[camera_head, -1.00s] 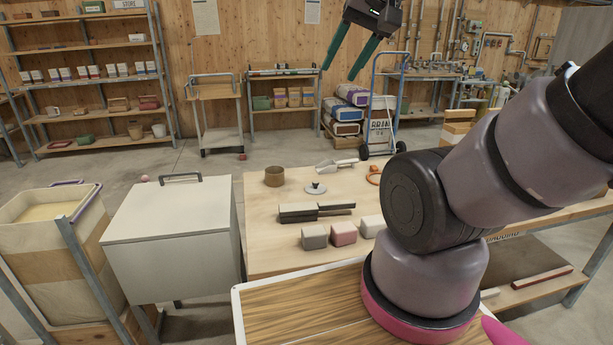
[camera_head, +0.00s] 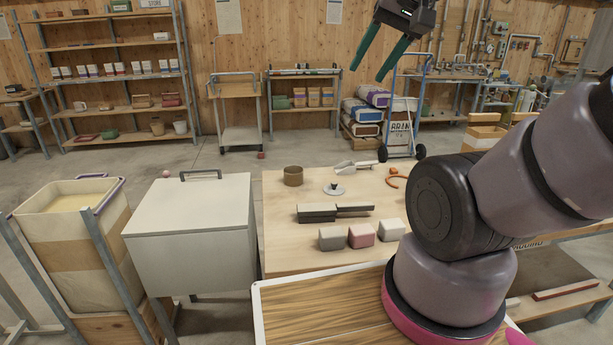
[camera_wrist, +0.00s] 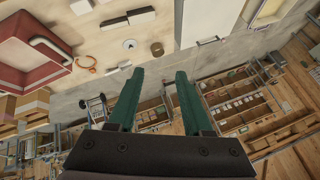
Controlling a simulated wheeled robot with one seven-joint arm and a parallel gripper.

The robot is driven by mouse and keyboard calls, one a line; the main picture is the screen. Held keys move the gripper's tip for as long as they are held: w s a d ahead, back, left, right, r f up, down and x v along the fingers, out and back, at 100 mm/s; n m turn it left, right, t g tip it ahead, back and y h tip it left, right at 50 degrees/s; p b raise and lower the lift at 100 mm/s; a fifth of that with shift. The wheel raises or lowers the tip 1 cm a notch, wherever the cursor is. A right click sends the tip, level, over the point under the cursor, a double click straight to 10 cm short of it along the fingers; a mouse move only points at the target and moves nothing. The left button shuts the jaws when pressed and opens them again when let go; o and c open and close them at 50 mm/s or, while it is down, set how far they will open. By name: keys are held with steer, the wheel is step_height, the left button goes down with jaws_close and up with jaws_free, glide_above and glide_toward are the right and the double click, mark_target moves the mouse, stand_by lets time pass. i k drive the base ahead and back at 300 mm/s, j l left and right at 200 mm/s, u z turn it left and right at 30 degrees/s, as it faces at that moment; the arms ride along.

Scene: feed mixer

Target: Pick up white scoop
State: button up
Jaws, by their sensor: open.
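The white scoop (camera_head: 354,168) lies near the far edge of the wooden worktable (camera_head: 290,248), with its handle toward the right in the head view. It also shows small in the wrist view (camera_wrist: 119,66). My gripper (camera_head: 370,66) is raised high above and beyond the table's far edge in the head view, well apart from the scoop. Its two green fingers are spread, with nothing between them, as the wrist view also shows (camera_wrist: 158,76).
Near the scoop are a brown cup (camera_head: 293,176), a round lid (camera_head: 334,189) and an orange ring (camera_head: 397,177). Dark bars (camera_head: 317,213) and several small blocks (camera_head: 361,235) lie closer. A lidded white bin (camera_head: 190,235) stands left; a hand truck (camera_head: 403,110) stands behind.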

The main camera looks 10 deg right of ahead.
mark_target(357, 166)
steer(key=l+u, duration=0.4)
steer(key=l, duration=1)
